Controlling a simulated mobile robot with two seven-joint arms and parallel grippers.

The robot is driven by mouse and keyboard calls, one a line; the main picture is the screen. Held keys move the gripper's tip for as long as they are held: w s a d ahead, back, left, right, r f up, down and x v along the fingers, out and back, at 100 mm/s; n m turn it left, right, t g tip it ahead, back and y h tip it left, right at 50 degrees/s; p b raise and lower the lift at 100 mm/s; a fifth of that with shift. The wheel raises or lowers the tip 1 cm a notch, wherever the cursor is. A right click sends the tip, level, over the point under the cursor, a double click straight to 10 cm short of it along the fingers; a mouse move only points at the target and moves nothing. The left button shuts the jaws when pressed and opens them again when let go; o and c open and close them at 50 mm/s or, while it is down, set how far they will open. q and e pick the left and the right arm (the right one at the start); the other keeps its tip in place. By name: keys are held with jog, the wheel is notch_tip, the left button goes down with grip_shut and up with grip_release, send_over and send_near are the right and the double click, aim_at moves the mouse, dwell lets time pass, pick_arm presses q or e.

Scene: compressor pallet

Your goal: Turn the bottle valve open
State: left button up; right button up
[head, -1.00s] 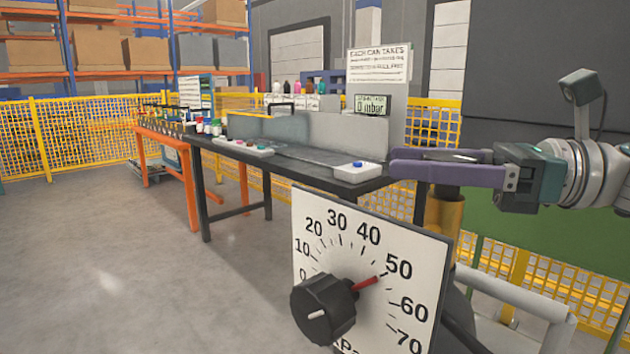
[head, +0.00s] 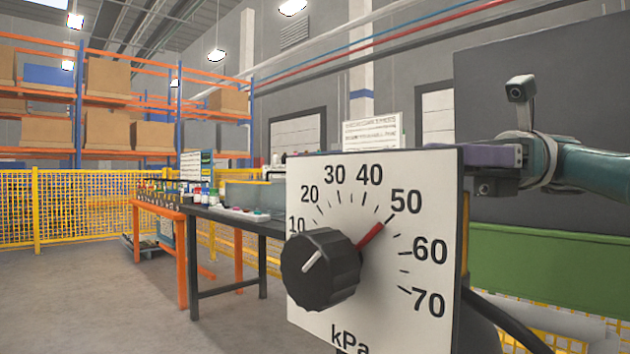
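A white square kPa dial panel (head: 400,290) fills the front centre of the head view. It has a black knob (head: 320,268) with a white mark and a red pointer (head: 370,236) near 50. My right arm comes in from the right, behind the panel. Part of my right gripper's purple finger (head: 490,155) shows past the panel's right edge. Its fingertips are hidden behind the panel, so I cannot tell whether it holds anything. I cannot make out the bottle valve; that area is covered by the panel. My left gripper is not in view.
A dark workbench (head: 240,222) with bottles and small boxes stands behind the panel at left. An orange-framed table (head: 180,210) adjoins it. Yellow mesh fencing (head: 70,205) and shelving with cartons (head: 110,80) stand farther back. Floor at lower left is clear.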

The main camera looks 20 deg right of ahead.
dwell(0.6)
jog(key=o, duration=1.4)
jog(key=shift+c, duration=0.2)
notch_tip(320, 180, up, 20)
jog(key=p, duration=0.8)
jog(key=shift+p, duration=0.4)
